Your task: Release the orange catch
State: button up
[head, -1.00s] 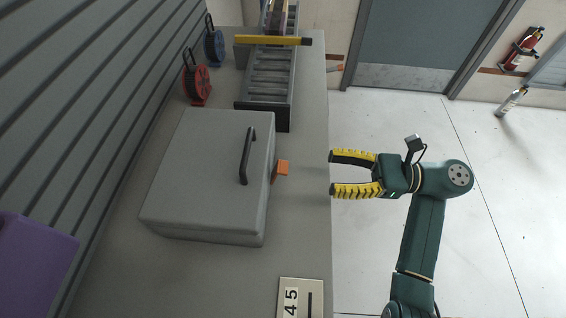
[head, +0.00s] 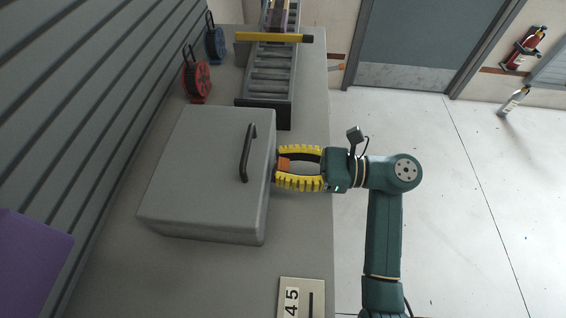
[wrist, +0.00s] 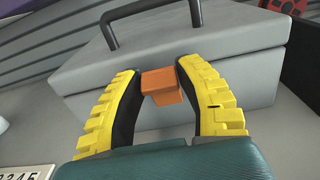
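The orange catch (head: 284,164) sticks out from the right side of a closed grey case (head: 205,165) with a black handle (head: 248,153) on its lid. My gripper (head: 279,166) has its yellow fingers on either side of the catch, near the case wall. The wrist view shows the orange catch (wrist: 162,86) between the two fingertips (wrist: 155,75).
The case stands on a grey bench (head: 300,235). A roller conveyor (head: 268,85) with a yellow bar (head: 273,38) lies behind it. Red (head: 196,80) and blue (head: 214,42) reels stand at the back left. A number plate (head: 301,297) lies in front.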

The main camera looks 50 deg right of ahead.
grip_shut()
jog(key=shift+f, duration=0.1)
jog(key=f+b, duration=0.1)
jog(key=b, duration=0.2)
jog(key=shift+s+d+t+y, duration=0.1)
jog(key=shift+s+t+y, duration=0.05)
jog(key=shift+t+y, duration=0.2)
jog(key=t+b, duration=0.1)
jog(key=b, duration=0.2)
jog(key=shift+s+d+f+y, duration=0.1)
jog(key=shift+s+f+y, duration=0.05)
jog(key=shift+s+y, duration=0.1)
jog(key=shift+d+r+t+y+b, duration=0.1)
jog(key=shift+r+t+y+b, duration=0.1)
jog(key=shift+t+y+b, duration=0.3)
jog(key=shift+r, duration=0.2)
jog(key=o, duration=0.6)
grip_release()
